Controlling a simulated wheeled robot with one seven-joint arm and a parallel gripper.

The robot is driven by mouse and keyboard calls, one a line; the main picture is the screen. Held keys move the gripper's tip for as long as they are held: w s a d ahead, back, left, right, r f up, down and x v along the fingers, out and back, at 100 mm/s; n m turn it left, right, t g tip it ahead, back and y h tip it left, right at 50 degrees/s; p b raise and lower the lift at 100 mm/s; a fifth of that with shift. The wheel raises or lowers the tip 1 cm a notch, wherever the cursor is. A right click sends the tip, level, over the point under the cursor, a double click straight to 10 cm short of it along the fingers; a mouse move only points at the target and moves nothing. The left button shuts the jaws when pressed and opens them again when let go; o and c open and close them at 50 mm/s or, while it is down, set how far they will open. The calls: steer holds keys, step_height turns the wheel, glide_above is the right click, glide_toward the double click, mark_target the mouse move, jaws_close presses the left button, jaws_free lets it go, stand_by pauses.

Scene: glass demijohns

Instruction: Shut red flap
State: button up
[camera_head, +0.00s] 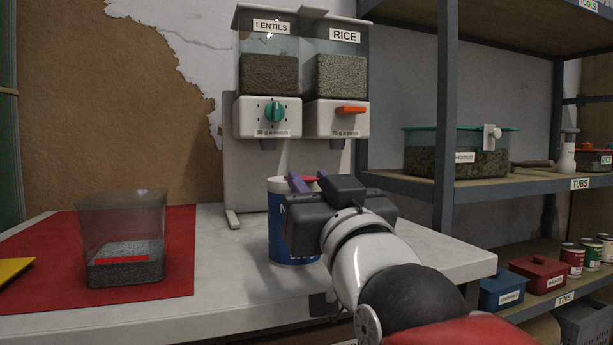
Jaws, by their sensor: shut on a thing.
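A blue canister (279,225) with a white upper rim stands on the pale counter under the dispensers. A thin red flap (302,179) shows at its top. My gripper (309,180) is at the canister's top, with its purple fingertips on either side of the red piece, shut on it. My gripper's dark body and my arm hide the canister's right side and much of its top. I cannot tell the flap's exact angle.
A clear tub (152,218) with grey contents stands on a red mat (52,244) at left. The lentils dispenser (267,118) and rice dispenser (335,121) stand behind the canister. A shelf unit (447,120) is at right. Counter between mat and canister is clear.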

steer(key=shift+f, duration=0.15)
steer(key=o, duration=1)
steer(key=v, duration=0.7)
steer(key=shift+s+d+f, duration=0.1)
steer(key=shift+s+f, duration=0.15)
steer(key=shift+s, duration=0.05)
